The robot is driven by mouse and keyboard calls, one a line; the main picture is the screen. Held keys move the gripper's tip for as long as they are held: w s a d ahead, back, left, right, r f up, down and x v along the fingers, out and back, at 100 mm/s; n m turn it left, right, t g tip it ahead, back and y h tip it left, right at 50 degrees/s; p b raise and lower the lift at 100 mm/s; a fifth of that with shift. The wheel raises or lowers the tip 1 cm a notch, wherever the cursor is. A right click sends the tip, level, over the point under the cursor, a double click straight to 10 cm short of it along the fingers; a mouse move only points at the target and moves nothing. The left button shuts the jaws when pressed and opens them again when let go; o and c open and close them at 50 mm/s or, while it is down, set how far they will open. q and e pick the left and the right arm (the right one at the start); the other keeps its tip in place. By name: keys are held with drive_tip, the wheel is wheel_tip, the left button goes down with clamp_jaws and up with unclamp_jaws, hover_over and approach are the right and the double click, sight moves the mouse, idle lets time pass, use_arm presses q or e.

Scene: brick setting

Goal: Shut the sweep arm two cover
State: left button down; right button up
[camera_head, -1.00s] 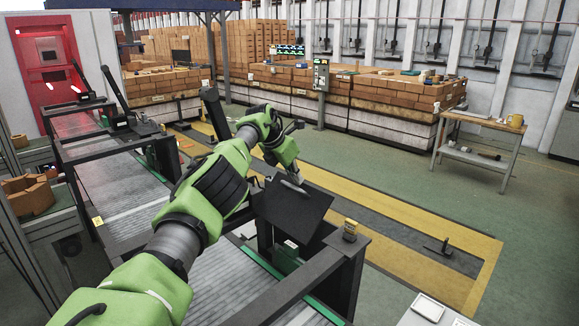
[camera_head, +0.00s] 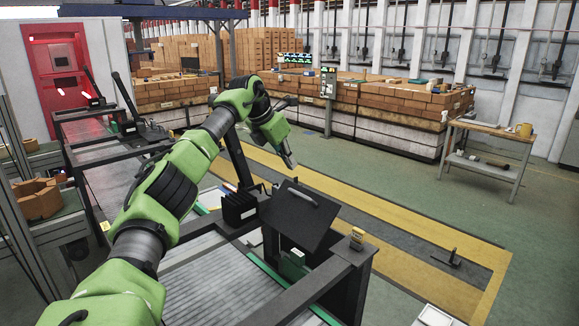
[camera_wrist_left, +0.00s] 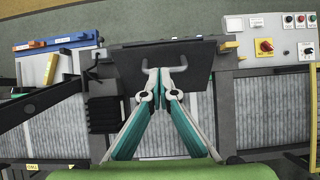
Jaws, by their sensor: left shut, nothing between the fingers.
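The sweep arm cover (camera_head: 300,217) is a dark flat panel with a pale bar handle (camera_head: 312,193) near its top edge. It stands tilted up over a dark housing with a green part (camera_head: 293,262) inside. In the left wrist view the cover (camera_wrist_left: 196,62) lies behind my fingertips. A black sweep arm (camera_head: 238,160) rises from a ribbed black block (camera_head: 240,208) left of the cover. My left gripper (camera_head: 291,164) is shut and empty, above the cover and apart from it in the head view; it also shows in the left wrist view (camera_wrist_left: 163,72). My right gripper is not in view.
A roller conveyor (camera_head: 200,285) with a dark frame runs beside the housing. A small yellow-topped part (camera_head: 357,239) stands on the frame. A control panel with a red knob (camera_wrist_left: 265,46) shows in the left wrist view.

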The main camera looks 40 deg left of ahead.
use_arm(q)
drive_tip(key=s+f+m+t+b, duration=0.2)
drive_tip(key=s+m+t+b, duration=0.3)
drive_tip(key=s+m+b, duration=0.95)
drive_tip(key=m+b, duration=0.1)
drive_tip(key=m, duration=0.2)
approach(308, 195)
drive_tip(key=shift+w+a+f+h, duration=0.15)
drive_tip(key=shift+w+f+h, duration=0.15)
drive_tip(key=shift+w+f, duration=0.35)
drive_tip(key=shift+w+p, duration=0.6)
drive_tip(key=shift+p, duration=0.45)
drive_tip(key=p+x, duration=0.1)
drive_tip(key=x, duration=0.1)
drive_tip(key=p+x, duration=0.2)
drive_tip(key=shift+w+r, duration=0.15)
drive_tip(key=shift+r, duration=0.05)
drive_tip(key=x, duration=0.2)
drive_tip(key=p+x, duration=0.1)
drive_tip(key=x, duration=0.1)
drive_tip(key=shift+f, duration=0.35)
drive_tip(key=shift+w+f, duration=0.3)
drive_tip(key=shift+f, duration=0.25)
drive_tip(key=shift+w+f, duration=0.35)
drive_tip(key=shift+f, duration=0.2)
